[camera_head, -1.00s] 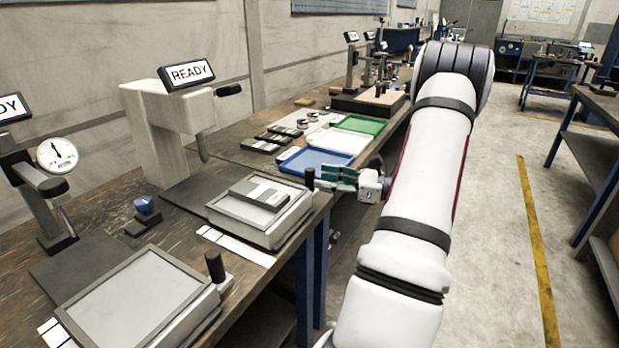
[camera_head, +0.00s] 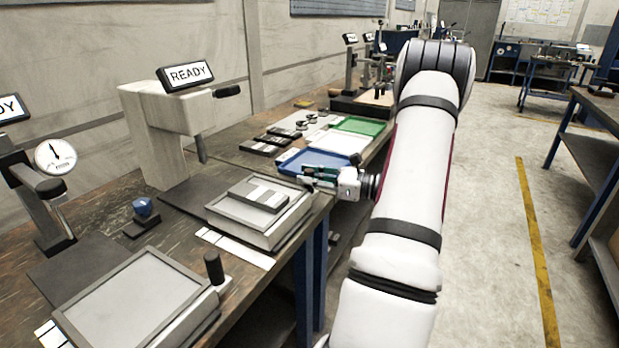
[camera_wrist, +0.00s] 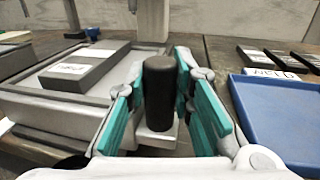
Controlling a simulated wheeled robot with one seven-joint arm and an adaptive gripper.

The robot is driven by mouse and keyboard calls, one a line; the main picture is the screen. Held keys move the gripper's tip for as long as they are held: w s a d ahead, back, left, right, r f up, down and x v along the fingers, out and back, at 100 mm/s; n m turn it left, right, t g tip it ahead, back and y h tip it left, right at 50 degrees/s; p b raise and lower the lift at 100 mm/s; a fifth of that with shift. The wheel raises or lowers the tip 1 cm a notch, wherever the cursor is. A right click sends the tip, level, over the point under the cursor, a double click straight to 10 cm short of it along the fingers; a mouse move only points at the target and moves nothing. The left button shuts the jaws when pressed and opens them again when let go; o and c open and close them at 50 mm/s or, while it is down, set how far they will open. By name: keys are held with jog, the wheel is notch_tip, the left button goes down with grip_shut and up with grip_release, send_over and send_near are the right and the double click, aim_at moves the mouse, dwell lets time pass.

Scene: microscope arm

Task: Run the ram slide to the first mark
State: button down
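The grey slide (camera_head: 285,228) sits on the bench below the pale READY press (camera_head: 165,130). A grey block with pale bands (camera_head: 258,195) lies on it; it also shows in the wrist view (camera_wrist: 85,72). A white strip with dividing lines (camera_head: 235,247) runs along the slide's near side. My gripper (camera_head: 322,176) is at the slide's right end. In the wrist view, the slide's upright black handle (camera_wrist: 160,95) stands between my green-padded fingers (camera_wrist: 160,105). The fingers are apart, with a visible gap at the left.
A second slide with a black handle (camera_head: 214,268) is at the front left, by a dial gauge (camera_head: 55,156). Blue (camera_head: 307,161), white (camera_head: 338,142) and green (camera_head: 361,126) trays lie beyond my gripper. The blue tray is close on the right in the wrist view (camera_wrist: 275,120).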

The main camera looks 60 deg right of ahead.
jog(key=d+x, duration=0.1)
jog(key=x, duration=0.7)
jog(key=d+b+x, duration=0.1)
jog(key=x, duration=0.4)
jog(key=shift+w+d+f, duration=0.1)
jog(key=shift+w+d, duration=0.25)
jog(key=shift+w, duration=0.15)
jog(key=c, duration=1.4)
grip_release()
jog(key=shift+o, duration=0.2)
jog(key=shift+s, duration=0.1)
jog(key=v, duration=1.2)
